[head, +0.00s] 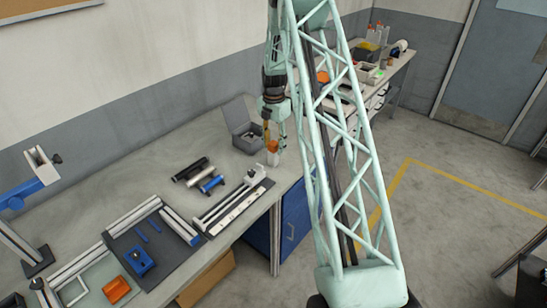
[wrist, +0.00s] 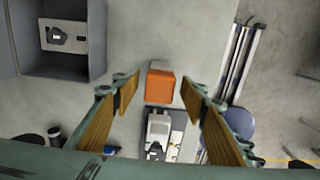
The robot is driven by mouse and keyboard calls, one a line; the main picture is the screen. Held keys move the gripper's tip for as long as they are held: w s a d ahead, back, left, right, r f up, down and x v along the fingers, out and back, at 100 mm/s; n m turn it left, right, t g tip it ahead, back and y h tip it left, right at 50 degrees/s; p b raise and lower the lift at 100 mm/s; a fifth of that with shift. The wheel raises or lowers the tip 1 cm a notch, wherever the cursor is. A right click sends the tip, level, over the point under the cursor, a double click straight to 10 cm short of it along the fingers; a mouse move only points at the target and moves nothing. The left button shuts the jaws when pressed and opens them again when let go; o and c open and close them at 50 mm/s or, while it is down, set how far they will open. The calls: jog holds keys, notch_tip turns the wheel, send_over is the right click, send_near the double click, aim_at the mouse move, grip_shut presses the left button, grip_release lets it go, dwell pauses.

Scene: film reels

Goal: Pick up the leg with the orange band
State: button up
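A small piece with an orange band (head: 272,146) and a pale part below it stands at the bench's right edge in the head view. In the wrist view the orange piece (wrist: 160,88) lies between my finger lines, with a paler top part. My gripper (head: 275,132) points down over it in the head view. The wrist view shows my gripper (wrist: 163,93) open, with tan-padded fingers left and right of the orange piece and gaps on both sides. Part of the piece is hidden by the gripper in the head view.
A grey open box (head: 241,126) stands just left of my gripper. A measuring rail with a clamp (head: 235,205) lies in front, and black, white and blue rods (head: 200,178) lie left of it. A blue block (head: 139,262) and orange block (head: 116,289) are farther left.

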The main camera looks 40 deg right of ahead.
aim_at(274, 152)
jog(key=shift+f, duration=2)
jog(key=c, duration=1)
